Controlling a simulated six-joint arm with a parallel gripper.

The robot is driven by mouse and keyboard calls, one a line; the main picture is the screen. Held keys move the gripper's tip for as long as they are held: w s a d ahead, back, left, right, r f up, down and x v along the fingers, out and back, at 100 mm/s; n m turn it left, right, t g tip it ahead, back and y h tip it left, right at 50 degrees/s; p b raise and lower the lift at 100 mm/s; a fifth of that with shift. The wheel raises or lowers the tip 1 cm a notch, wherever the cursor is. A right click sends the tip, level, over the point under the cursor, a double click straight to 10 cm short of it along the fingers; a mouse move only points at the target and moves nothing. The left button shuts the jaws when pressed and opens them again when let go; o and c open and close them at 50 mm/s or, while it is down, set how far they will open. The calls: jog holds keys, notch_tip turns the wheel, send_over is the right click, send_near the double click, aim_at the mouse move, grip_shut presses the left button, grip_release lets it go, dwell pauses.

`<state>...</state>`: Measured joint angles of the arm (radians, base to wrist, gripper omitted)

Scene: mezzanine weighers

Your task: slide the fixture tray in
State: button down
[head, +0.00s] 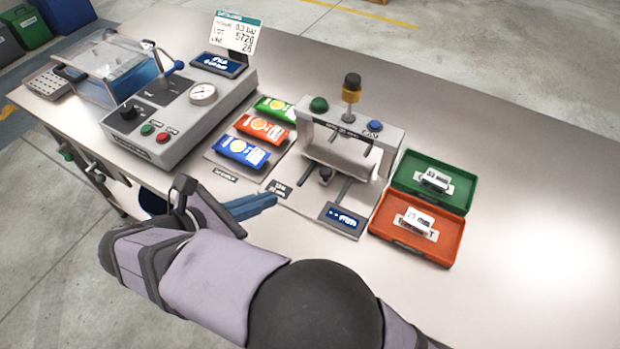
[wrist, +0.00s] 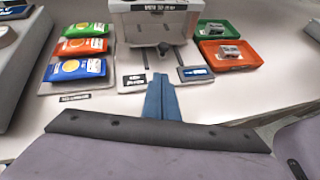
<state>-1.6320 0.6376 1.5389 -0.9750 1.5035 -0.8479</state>
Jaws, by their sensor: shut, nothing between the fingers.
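The fixture station stands mid-bench, with a grey bridge (head: 362,135) over two dark rails. The fixture tray (head: 340,157) looks like the pale plate under the bridge, resting on these rails. A dark knob (head: 325,174) sits at its front, and the rails run on toward the front of the base. How far in the tray sits is hard to tell. My gripper (head: 274,200) is shut and empty, its blue fingers together, left of the base's front. In the wrist view my gripper (wrist: 160,77) points toward the knob (wrist: 164,48), apart from it.
Blue, orange and green pouches (head: 245,152) lie left of the station. A green tray (head: 455,178) and an orange tray (head: 447,243) hold small blocks on the right. A machine with a gauge (head: 203,93) stands at left. The bench's right side is clear.

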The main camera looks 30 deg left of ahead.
jog(key=p, duration=0.2)
send_near(321, 176)
jog(key=f, duration=0.1)
jog(key=w+f, duration=0.1)
jog(key=f, duration=0.1)
jog(key=shift+w+d, duration=0.15)
jog(key=shift+d, duration=0.05)
jog(key=w, duration=0.1)
jog(key=w+p, duration=0.1)
jog(key=shift+w+d, duration=0.4)
jog(key=shift+w, duration=0.45)
jog(key=w, duration=0.4)
jog(key=shift+d, duration=0.1)
jog(key=shift+r, duration=0.1)
jog(key=shift+s, duration=0.1)
